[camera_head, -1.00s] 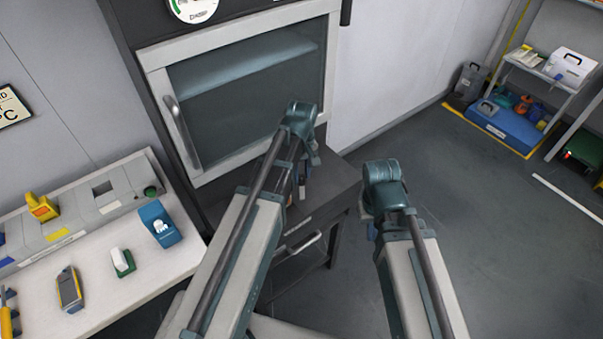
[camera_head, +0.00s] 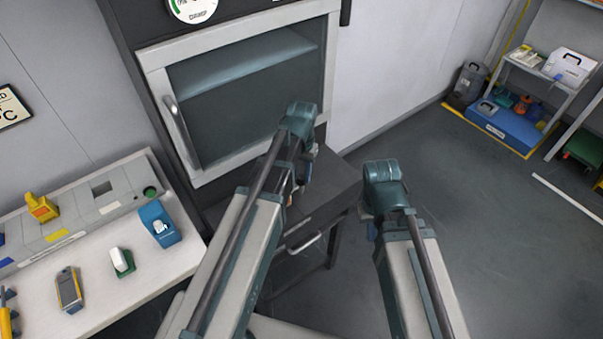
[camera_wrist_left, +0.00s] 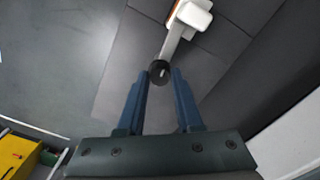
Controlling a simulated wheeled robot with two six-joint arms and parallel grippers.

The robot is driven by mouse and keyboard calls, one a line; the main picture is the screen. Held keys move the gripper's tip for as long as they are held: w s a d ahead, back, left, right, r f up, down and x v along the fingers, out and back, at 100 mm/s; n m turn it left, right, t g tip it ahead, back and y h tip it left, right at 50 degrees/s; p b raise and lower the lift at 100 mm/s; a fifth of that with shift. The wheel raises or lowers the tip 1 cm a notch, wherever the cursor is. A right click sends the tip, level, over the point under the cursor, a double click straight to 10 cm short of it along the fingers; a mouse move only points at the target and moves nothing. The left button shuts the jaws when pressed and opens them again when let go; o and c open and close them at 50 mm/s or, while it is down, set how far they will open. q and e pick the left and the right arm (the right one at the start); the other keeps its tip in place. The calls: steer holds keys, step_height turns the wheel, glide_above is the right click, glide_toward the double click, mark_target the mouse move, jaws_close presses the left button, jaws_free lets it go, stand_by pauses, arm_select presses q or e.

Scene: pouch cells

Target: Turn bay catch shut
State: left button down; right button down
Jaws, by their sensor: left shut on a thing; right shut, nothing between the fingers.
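In the left wrist view, a pale lever, which looks like the bay catch (camera_wrist_left: 172,42), runs down from a white block (camera_wrist_left: 194,15) on a dark grey surface. The lever ends in a round black knob (camera_wrist_left: 160,72). My left gripper (camera_wrist_left: 160,78) has its two blue fingertips on either side of the knob, shut on it. In the head view, my left forearm and wrist hide the catch and most of this gripper, in front of the dark cabinet.
A glazed cabinet door (camera_head: 163,61) with a bar handle (camera_head: 175,110) stands behind my left arm. A dark bench (camera_head: 335,190) with a drawer handle is below it. A pale worktop (camera_head: 140,280) with small devices lies at left.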

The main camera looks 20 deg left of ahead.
mark_target(302, 177)
arm_select(q)
steer(key=shift+m, duration=0.7)
steer(key=c, duration=0.6)
jaws_free()
steer(key=shift+r, duration=0.1)
step_height(302, 177, up, 14)
steer(key=p, duration=1.4)
steer(key=shift+f, duration=0.25)
steer(key=shift+m+y, duration=0.6)
steer(key=shift+m, duration=0.1)
steer(key=s+d+b, duration=0.1)
steer(key=s+d, duration=0.2)
steer(key=s, duration=0.1)
steer(key=s+d+f+b, duration=0.1)
steer(key=s+d, duration=0.3)
steer(key=s, duration=0.1)
steer(key=s+d+f, duration=0.1)
steer(key=s+d, duration=0.2)
steer(key=s, duration=0.2)
steer(key=shift+s+d+f+b, duration=0.2)
steer(key=shift+s+d+b, duration=0.05)
steer(key=shift+b, duration=0.15)
